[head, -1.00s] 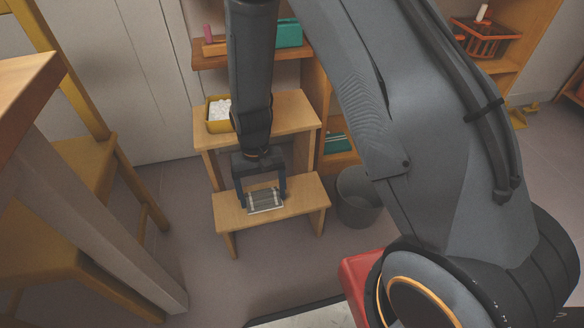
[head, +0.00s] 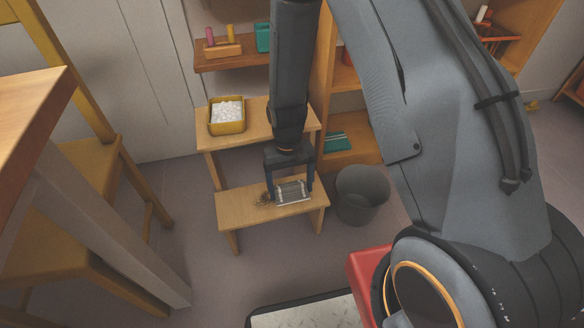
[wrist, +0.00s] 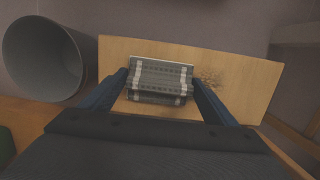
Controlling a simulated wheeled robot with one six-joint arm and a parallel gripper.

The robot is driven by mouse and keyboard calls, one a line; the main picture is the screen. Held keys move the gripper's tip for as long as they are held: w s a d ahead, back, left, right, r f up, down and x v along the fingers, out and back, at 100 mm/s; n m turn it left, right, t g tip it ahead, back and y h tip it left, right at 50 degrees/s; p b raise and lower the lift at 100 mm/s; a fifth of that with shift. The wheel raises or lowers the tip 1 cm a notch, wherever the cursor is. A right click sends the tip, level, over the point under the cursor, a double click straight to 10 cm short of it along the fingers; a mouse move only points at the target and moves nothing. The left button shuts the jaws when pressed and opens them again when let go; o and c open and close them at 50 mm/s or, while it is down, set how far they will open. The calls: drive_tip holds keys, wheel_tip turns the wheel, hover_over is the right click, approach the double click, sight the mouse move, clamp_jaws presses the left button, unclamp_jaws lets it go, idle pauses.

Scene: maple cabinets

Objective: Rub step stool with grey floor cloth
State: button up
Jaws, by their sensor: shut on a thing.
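The wooden step stool (head: 243,208) has a low front step and a higher back step. The grey floor cloth (head: 293,193), striped with white edges, is at the right part of the low step. My gripper (head: 290,190) is shut on the cloth from above, with its blue fingers on either side. In the wrist view the cloth (wrist: 160,80) lies between the fingers, against or just over the step (wrist: 240,65); I cannot tell which. A brown speckled mark (head: 264,199) shows on the step just left of the cloth in the head view.
A yellow tub of white pieces (head: 227,116) stands on the upper step. A grey bin (head: 362,196) stands close right of the stool. A wooden chair (head: 95,180) and table (head: 30,110) are at the left. Shelves (head: 345,150) stand behind.

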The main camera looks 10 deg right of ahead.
drive_tip(key=shift+r+p, duration=2.75)
drive_tip(key=shift+r, duration=0.95)
